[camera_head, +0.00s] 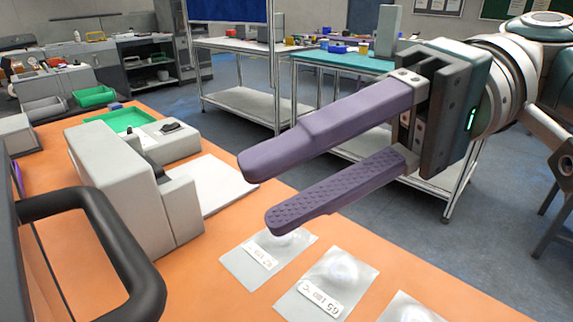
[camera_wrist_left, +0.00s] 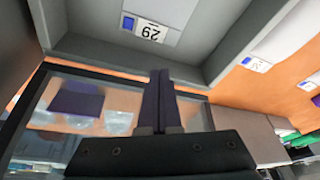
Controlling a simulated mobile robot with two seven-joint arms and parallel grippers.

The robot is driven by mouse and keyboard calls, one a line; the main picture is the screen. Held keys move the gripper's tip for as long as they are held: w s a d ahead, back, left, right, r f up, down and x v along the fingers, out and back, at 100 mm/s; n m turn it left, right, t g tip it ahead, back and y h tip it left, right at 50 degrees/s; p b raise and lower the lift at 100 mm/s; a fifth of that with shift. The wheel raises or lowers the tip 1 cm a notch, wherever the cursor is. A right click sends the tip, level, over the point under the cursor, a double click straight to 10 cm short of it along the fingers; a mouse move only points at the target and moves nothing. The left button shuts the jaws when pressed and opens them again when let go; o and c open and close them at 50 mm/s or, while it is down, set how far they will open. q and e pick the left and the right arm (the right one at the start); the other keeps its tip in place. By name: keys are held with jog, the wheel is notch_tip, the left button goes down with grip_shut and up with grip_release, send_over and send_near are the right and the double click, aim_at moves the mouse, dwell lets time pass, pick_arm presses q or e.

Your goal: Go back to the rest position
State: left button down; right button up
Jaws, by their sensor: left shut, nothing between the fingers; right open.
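My right gripper (camera_head: 260,192) reaches in from the right in the head view. Its two long purple fingers are spread apart with nothing between them, above the orange table (camera_head: 215,260). My left gripper (camera_wrist_left: 156,85) shows in the left wrist view, its dark purple fingers closed together with nothing held. It is near a grey box-like housing (camera_wrist_left: 85,50) bearing a white label (camera_wrist_left: 150,32) with a number. My left gripper is not visible in the head view. Clear labelled bags (camera_head: 262,255) (camera_head: 328,282) lie flat on the table below my right gripper.
A grey boxy device (camera_head: 125,190) stands on the table's left part, beside a white sheet (camera_head: 215,185) and a green tray (camera_head: 125,120). A black loop handle (camera_head: 150,275) fills the lower left. Metal-framed benches (camera_head: 245,100) stand behind, with open floor between.

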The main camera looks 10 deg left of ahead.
pick_arm(q)
jog(key=shift+r+p, duration=0.85)
jog(key=shift+r, duration=0.05)
pick_arm(e)
jog(key=s+d+f+t+h, duration=0.1)
jog(key=s+f+t, duration=0.1)
jog(key=f, duration=0.2)
jog(key=s+d+f+m+t+h, duration=0.1)
jog(key=s+d+f+t+h, duration=0.1)
jog(key=f, duration=0.3)
jog(key=s+d+f+m+t+h+p, duration=0.1)
jog(key=s+d+f+t+h, duration=0.1)
jog(key=f, duration=0.3)
jog(key=shift+s+f, duration=0.2)
jog(key=shift+s, duration=0.35)
jog(key=s+d+r+m+t+h+p, duration=0.1)
jog(key=s+d+m+t+h, duration=0.2)
jog(key=d, duration=0.4)
jog(key=s+d+r+t+h+p, duration=0.1)
jog(key=s+d+t+h, duration=0.2)
jog(key=d, duration=0.5)
pick_arm(q)
notch_tip(320, 180, up, 41)
jog(key=p, duration=3.8)
pick_arm(e)
notch_tip(320, 180, up, 38)
jog(key=g+h, duration=0.1)
jog(key=shift+w+d+h, duration=0.15)
jog(key=shift+w+h, duration=0.05)
jog(key=shift+h, duration=0.1)
